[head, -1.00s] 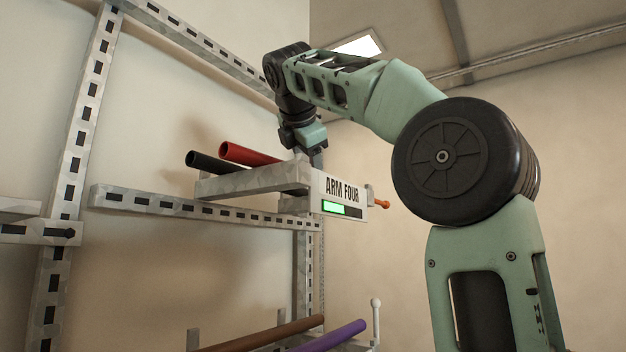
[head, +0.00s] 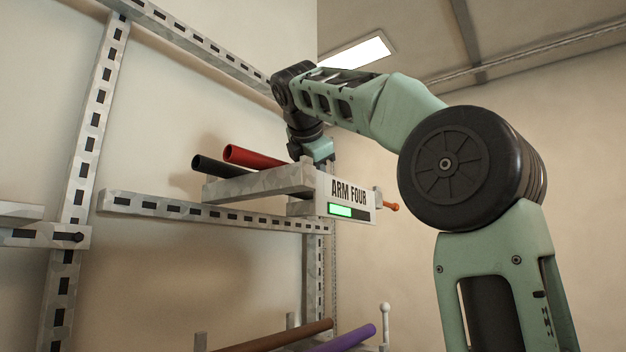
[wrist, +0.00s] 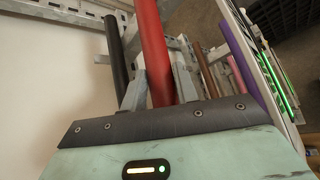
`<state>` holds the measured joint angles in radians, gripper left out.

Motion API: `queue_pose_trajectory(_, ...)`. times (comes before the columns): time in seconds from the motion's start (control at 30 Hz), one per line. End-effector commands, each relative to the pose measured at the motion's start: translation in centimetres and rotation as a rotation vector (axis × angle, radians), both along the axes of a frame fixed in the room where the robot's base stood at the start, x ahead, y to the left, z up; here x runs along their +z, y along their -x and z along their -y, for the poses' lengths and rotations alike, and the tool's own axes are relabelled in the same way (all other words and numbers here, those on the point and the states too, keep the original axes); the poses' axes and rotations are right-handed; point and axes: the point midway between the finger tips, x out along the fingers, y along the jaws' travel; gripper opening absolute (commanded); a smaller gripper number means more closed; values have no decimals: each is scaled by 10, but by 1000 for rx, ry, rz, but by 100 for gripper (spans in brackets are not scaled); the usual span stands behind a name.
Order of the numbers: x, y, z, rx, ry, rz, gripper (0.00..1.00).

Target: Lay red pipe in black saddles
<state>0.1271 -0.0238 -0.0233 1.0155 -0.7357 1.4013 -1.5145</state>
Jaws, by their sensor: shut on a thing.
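The red pipe (head: 252,156) lies at the upper rack arm labelled ARM FOUR (head: 349,193), beside a black pipe (head: 219,166). My gripper (head: 318,150) is over that arm at the pipe's far part. In the wrist view the red pipe (wrist: 153,45) runs between the two grey fingers of my gripper (wrist: 160,88), which are shut on it. The black pipe (wrist: 117,60) is just left of the left finger there. I cannot tell whether the red pipe touches the arm or is held just above it. No black saddles can be made out.
A brown pipe (head: 280,335) and a purple pipe (head: 345,340) lie on a lower rack level. Slotted metal rails (head: 200,212) and uprights stand against the wall. An orange-tipped pin (head: 391,206) sticks out beside the label.

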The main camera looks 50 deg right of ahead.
Motion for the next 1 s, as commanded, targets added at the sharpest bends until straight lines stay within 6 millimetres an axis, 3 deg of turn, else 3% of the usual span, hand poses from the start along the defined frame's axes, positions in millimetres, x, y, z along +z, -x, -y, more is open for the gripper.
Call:
queue_pose_trajectory(0.17, 10, 0, 0, -1, -1, 0, 0)
queue_pose_trajectory(1.0, 54, 0, 0, -1, 1, 1, 0)
